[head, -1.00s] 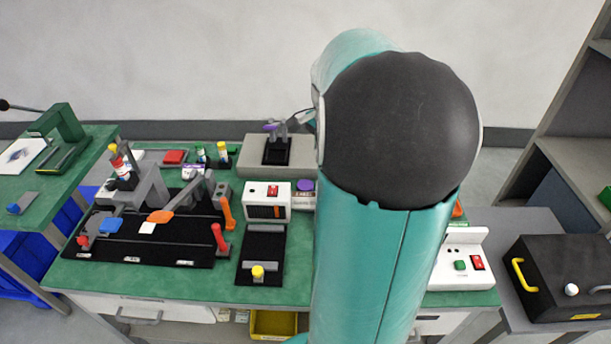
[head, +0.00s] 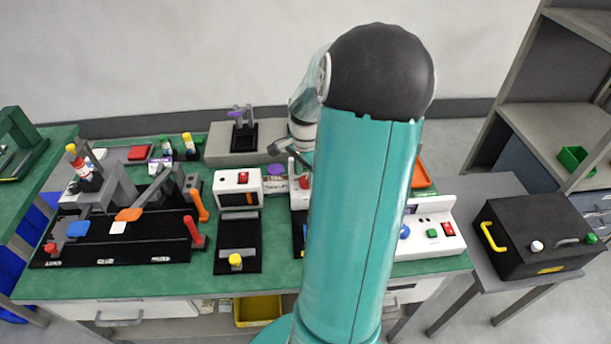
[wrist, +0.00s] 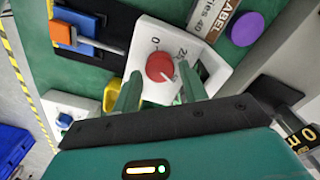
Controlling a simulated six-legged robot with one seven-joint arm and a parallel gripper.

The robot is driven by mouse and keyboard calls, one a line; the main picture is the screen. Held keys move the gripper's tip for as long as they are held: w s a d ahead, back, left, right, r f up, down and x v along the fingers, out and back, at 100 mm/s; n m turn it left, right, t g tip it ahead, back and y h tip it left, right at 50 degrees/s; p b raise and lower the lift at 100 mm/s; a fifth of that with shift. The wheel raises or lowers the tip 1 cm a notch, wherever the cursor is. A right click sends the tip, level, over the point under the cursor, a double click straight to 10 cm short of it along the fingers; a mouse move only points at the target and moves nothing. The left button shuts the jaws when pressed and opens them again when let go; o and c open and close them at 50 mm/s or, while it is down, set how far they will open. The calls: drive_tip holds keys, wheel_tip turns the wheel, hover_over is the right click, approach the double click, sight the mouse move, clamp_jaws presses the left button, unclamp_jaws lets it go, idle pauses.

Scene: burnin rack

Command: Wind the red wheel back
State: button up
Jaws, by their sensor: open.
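The red wheel (wrist: 160,67) is a round knob on a white sloped panel (wrist: 197,56) with printed numbers around it. In the wrist view it lies in line with the gap between the fingers of my gripper (wrist: 160,74). The fingers are open, one on each side of the wheel in the picture; I cannot tell whether they touch it. In the head view the same white unit (head: 298,198) shows partly beside my arm, with a bit of red on it. My gripper (head: 291,161) is just above it there.
A purple disc (wrist: 247,28) and a label lie beside the panel. An orange-and-blue slider (wrist: 75,32) and a blue-knobbed white box (wrist: 66,117) are nearby. My arm hides part of the bench.

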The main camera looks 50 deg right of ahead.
drive_tip(key=shift+f, duration=0.65)
drive_tip(key=c, duration=0.7)
